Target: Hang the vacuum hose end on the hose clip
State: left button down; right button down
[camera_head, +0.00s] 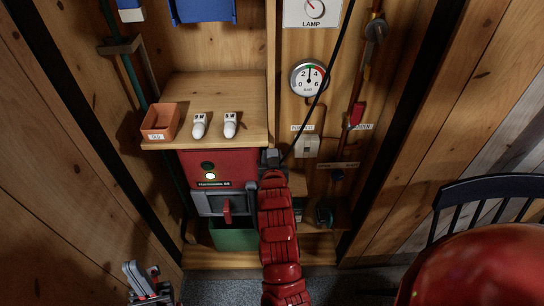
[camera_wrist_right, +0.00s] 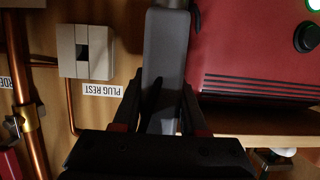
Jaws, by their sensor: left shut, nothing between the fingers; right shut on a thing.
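My right gripper (camera_wrist_right: 160,118) is shut on a grey, bar-like piece (camera_wrist_right: 165,60), which appears to be the vacuum hose end. The head view shows my right arm reaching up to the right edge of the red machine (camera_head: 218,168), where its wrist hides most of the held piece. A thin black line (camera_head: 325,80) hangs from the top and comes down close to this gripper; I cannot tell whether it joins the piece. I cannot clearly make out the hose clip. My left gripper (camera_head: 145,278) is shut and empty at the lower left, away from the cabinet.
The plug rest box (camera_head: 306,146) is on the back wall, right of my right gripper. A gauge (camera_head: 310,77) and copper pipes (camera_wrist_right: 30,110) are also there. A shelf (camera_head: 235,95) holds an orange bin (camera_head: 160,121) and two white items. A dark chair (camera_head: 490,190) stands at right.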

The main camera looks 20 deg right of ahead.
jog(key=shift+w+d+b, duration=0.3)
jog(key=shift+w+b, duration=0.25)
jog(key=shift+w, duration=0.4)
jog(key=shift+w+d+b, duration=0.25)
jog(key=shift+w+b, duration=0.25)
jog(key=shift+w, duration=0.45)
jog(key=shift+c, duration=1.8)
grip_release()
jog(key=p+v, duration=0.6)
jog(key=v, duration=1.1)
jog(key=shift+s, duration=0.25)
jog(key=shift+w+r, duration=0.1)
jog(key=shift+r, duration=0.05)
